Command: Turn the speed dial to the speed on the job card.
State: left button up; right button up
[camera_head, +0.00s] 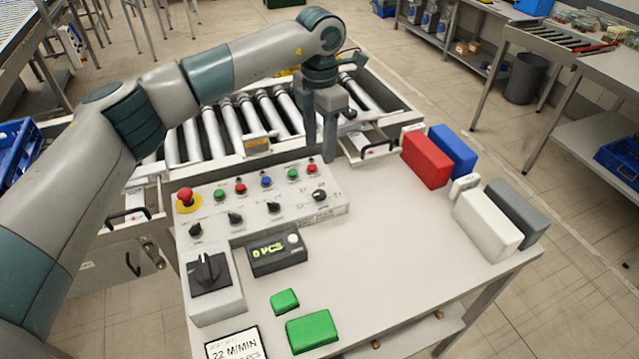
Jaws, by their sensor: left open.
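The control panel (262,211) stands at the back left of the white table. A black knob (319,195) with small marks around it sits at the panel's right end; it looks like the speed dial, but its marks and setting are too small to read. The job card (233,346) lies at the front left edge, partly cut off, and reads 22 M/MIN. My left gripper (321,156) is open and empty, with its fingers pointing down. It hangs above or just behind the panel's right end, apart from the knob. My right gripper is out of view.
The panel also has a red stop button (185,197), several coloured buttons and other black knobs. A large rotary switch (208,271) and a counter display (277,253) stand in front. Green blocks (313,331) and coloured blocks (426,159) flank clear tabletop. A roller conveyor (212,136) lies behind.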

aim_at(319, 194)
pick_arm(q)
notch_tip(319, 194, down, 12)
jog(key=p, duration=0.5)
jog(key=shift+f, duration=0.25)
jog(key=shift+f+p, duration=0.35)
jog(key=shift+f, duration=0.4)
